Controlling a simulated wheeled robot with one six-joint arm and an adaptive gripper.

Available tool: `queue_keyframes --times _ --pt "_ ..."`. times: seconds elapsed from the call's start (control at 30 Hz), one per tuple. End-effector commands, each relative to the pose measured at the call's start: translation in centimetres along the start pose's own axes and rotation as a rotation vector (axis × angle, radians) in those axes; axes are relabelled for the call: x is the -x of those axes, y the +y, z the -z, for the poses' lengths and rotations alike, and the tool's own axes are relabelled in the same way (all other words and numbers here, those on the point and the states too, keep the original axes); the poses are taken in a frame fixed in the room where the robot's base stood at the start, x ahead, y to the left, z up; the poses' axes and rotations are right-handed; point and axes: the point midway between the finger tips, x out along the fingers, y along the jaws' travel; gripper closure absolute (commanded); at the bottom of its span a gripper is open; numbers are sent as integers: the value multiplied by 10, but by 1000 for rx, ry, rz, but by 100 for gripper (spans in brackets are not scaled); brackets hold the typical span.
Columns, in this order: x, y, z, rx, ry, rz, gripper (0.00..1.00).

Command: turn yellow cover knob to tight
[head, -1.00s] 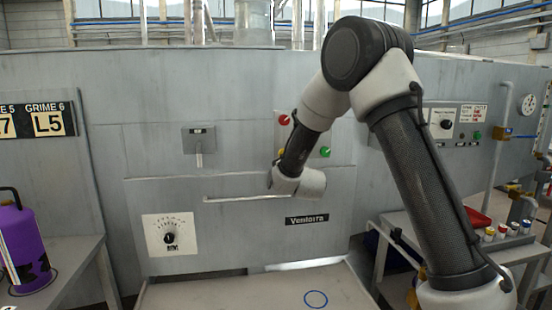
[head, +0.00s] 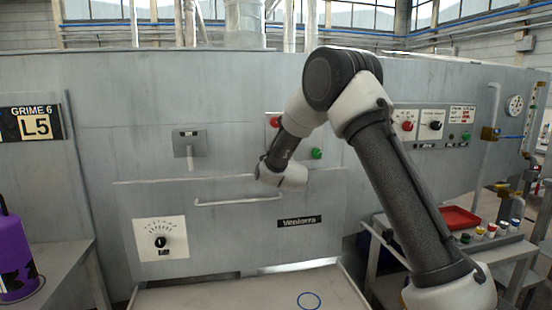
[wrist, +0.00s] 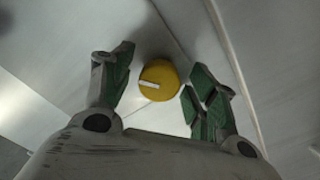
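The yellow cover knob (wrist: 159,73) is a round disc with a short white bar, which lies nearly level in the wrist view. My gripper (wrist: 158,84) is open, with one green-padded finger on each side of the knob. A gap shows between the knob and each finger; how far the fingertips are from it in depth I cannot tell. In the head view my arm's wrist is in front of the grey panel, and it hides the gripper and the yellow knob.
On the grey machine front are a red button (head: 275,122), a green button (head: 316,154), a long handle bar (head: 238,202) and a dial plate (head: 160,239). A bench with a red tray (head: 458,218) stands at the right. A purple canister (head: 16,262) stands at the left.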

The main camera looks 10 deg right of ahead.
Motion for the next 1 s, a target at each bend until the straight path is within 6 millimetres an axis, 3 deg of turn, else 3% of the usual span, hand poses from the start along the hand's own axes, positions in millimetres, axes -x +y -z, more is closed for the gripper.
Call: queue_keyframes --times 0.03,0.2,0.27,0.67,1.0 --pt "0 0 0 0 0 0 49" --pt "0 0 0 0 0 0 80" --pt "0 0 0 0 0 0 88" --pt "0 0 0 -67 0 0 88" --pt "0 0 0 -325 0 0 88"
